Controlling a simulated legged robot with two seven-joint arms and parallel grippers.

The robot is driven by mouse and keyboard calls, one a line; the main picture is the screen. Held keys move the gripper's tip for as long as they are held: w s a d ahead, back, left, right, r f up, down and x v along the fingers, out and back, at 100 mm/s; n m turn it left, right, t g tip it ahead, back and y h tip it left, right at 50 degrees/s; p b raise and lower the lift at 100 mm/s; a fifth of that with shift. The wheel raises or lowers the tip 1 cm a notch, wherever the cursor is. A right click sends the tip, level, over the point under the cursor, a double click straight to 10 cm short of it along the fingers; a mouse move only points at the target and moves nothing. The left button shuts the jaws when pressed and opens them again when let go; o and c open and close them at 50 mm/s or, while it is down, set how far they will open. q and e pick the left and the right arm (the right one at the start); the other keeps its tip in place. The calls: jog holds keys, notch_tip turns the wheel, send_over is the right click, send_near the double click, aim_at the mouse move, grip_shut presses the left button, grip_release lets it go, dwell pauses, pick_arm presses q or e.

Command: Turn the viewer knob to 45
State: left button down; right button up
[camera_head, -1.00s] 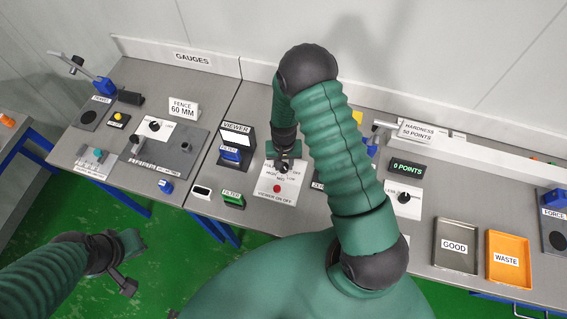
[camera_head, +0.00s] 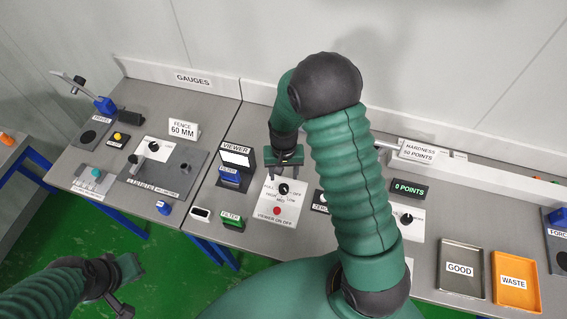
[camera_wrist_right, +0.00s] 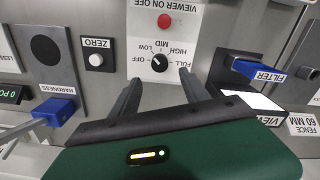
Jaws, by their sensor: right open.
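The viewer knob (camera_head: 284,189) is a small round black knob on a white panel (camera_head: 270,199) marked FULL, OFF, HIGH, MID and LOW. In the right wrist view the knob (camera_wrist_right: 159,63) shows upside down with its panel; a small light mark is on it, but its exact setting is too small to read. My right gripper (camera_head: 286,172) is open and empty, above and behind the knob, apart from it. In the wrist view its two fingers (camera_wrist_right: 161,92) are spread, with the knob beyond the gap. My left gripper (camera_head: 127,285) hangs low at the left, away from the bench; its jaw opening is unclear.
A red on/off button (camera_head: 277,211) sits in front of the knob. The viewer box (camera_head: 235,158) with its blue filter stands to the left, a green filter block (camera_head: 232,221) nearer. The ZERO button (camera_wrist_right: 96,60) is beside the panel. GOOD and WASTE trays (camera_head: 515,304) lie far right.

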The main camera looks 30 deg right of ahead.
notch_tip(320, 180, up, 8)
jog(key=shift+b, duration=0.35)
jog(key=s+a+f+n+t+b, duration=0.2)
jog(key=s+a+n+b, duration=0.4)
jog(key=s, duration=0.3)
jog(key=shift+s+a+f+t, duration=0.15)
jog(key=shift+a+f+t, duration=0.15)
jog(key=shift+a+f, duration=0.25)
jog(key=shift+s+a+r, duration=0.15)
jog(key=shift+a, duration=0.1)
